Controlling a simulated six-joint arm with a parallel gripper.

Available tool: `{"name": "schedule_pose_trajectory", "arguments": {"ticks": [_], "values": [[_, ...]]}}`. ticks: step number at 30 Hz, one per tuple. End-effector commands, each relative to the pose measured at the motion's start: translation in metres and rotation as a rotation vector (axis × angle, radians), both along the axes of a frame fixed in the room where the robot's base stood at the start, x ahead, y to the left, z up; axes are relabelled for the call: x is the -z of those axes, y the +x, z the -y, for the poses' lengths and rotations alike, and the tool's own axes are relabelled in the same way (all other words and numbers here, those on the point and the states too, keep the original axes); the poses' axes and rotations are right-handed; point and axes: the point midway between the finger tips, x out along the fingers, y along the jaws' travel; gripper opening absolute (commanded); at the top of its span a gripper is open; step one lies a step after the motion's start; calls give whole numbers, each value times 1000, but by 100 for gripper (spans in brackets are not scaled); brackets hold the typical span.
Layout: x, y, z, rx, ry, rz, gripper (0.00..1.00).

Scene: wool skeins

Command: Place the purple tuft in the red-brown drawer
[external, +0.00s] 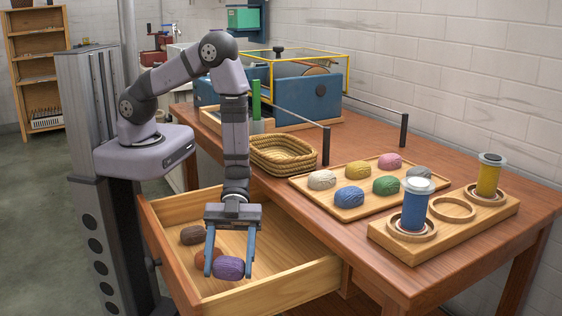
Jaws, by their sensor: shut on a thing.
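The purple tuft (230,268) is held between the two blue fingers of my gripper (228,272), which points straight down. The red-brown drawer (318,277) stands pulled out from the table, with a pale wooden inside. My gripper and the purple tuft are over the drawer's opening, towards its front part. I cannot tell how far the tuft is above the drawer floor. A dark brown skein (193,235) lies in the drawer. An orange-brown skein (202,257) lies there too, partly hidden by the gripper and the purple tuft.
On the table, a wooden tray (300,184) holds several skeins. A wicker basket (283,154) stands behind the drawer. A spool holder (462,229) with a blue spool (415,208) and a yellow spool (488,177) is at right. The drawer's right part is clear.

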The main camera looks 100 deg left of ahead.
Motion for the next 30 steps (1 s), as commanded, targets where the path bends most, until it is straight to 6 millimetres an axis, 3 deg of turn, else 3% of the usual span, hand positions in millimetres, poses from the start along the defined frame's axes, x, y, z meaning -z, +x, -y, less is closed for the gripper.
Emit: {"name": "schedule_pose_trajectory", "arguments": {"ticks": [9,19,30], "values": [[11,0,0,0,0,0,38],[46,0,0,0,-1,-1,38],[50,0,0,0,-1,1,37]]}}
